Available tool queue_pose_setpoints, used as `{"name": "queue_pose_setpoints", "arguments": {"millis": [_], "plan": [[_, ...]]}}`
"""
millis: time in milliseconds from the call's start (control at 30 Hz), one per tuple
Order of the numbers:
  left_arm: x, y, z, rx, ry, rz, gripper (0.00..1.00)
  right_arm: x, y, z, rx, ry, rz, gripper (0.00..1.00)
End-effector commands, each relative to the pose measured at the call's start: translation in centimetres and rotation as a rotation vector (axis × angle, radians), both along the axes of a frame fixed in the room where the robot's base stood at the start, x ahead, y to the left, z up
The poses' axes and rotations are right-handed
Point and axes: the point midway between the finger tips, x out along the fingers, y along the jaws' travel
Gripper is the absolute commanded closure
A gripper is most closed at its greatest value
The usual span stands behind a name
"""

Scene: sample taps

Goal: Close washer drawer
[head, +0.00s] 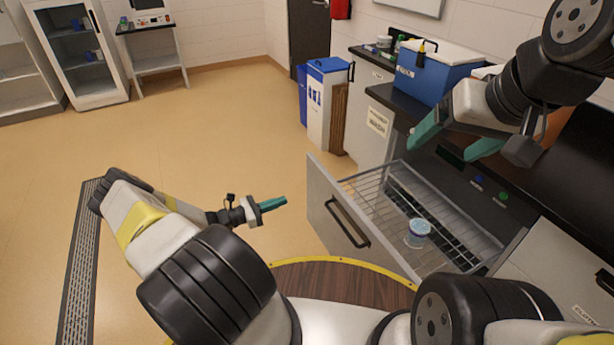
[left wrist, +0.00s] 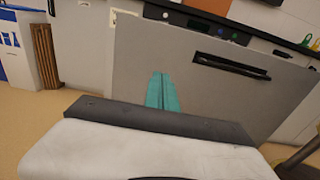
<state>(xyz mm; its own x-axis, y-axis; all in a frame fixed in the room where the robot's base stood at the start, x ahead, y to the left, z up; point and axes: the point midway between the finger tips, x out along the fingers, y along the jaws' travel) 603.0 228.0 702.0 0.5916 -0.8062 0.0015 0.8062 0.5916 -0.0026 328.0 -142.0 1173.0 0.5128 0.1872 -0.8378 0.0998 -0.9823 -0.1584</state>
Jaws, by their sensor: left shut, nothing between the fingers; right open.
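The washer drawer (head: 335,218) is pulled out from under the counter, with its grey front panel and dark bar handle (head: 348,222) facing left. Its wire rack (head: 385,190) holds a small clear jar with a blue-white lid (head: 418,230). My left gripper (head: 272,203) is shut and empty, a little left of the drawer front and apart from it in the head view. In the left wrist view its green fingers (left wrist: 161,92) are together and point at the drawer front (left wrist: 160,55), left of the handle (left wrist: 231,66). My right gripper (head: 454,143) is open and empty above the drawer's far side.
A blue cooler (head: 432,76) stands on the dark counter at the back right. Blue and white bins (head: 326,100) stand beyond the drawer. The floor (head: 215,120) left of the drawer is clear.

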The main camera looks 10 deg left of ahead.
Motion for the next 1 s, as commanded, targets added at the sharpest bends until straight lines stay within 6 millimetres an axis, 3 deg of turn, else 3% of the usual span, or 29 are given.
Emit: {"name": "queue_pose_setpoints", "arguments": {"millis": [600,1000], "plan": [[6.7,-9.5,0.1,0.002,-0.001,-0.005,1.0,0.0,0.0,0.0,0.0,0.0,0.0,0.18],[7.9,-11.0,0.1,0.003,-0.002,-0.003,1.0,0.0,0.0,0.0,0.0,0.0,0.0,0.18]]}}
